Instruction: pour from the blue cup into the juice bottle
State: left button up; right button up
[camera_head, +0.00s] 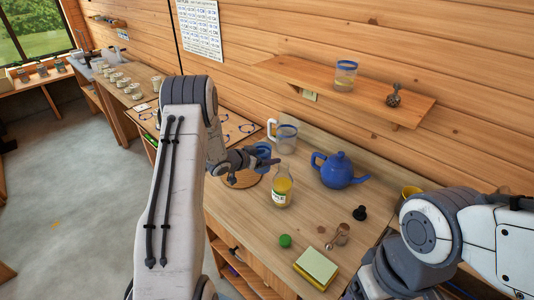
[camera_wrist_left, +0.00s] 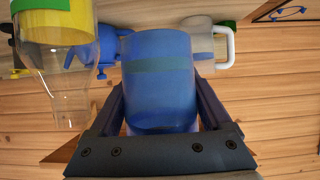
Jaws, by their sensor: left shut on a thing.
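The blue cup (camera_head: 264,149) is held by my left gripper (camera_head: 258,160) above the wooden table. In the left wrist view the translucent blue cup (camera_wrist_left: 158,85) sits between the two fingers (camera_wrist_left: 160,110), which are shut on it. Its contents cannot be made out. The juice bottle (camera_head: 281,190) stands upright on the table, just in front and to the right of the gripper, with orange-yellow juice and a label. It also shows close beside the cup in the left wrist view (camera_wrist_left: 62,85). The cup and bottle look apart. My right gripper is out of view.
A blue teapot (camera_head: 340,172) stands right of the bottle, and a clear handled pitcher (camera_head: 286,137) behind. A green lid (camera_head: 285,240), spoon (camera_head: 330,245), black stopper (camera_head: 359,213) and sponge (camera_head: 316,267) lie nearer. A wall shelf (camera_head: 340,88) hangs above.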

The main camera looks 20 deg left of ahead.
aim_at(268, 150)
pick_arm(q)
notch_tip(268, 150, up, 3)
jog(key=p, duration=0.2)
jog(key=shift+r+p, duration=0.15)
jog(key=shift+p, duration=0.15)
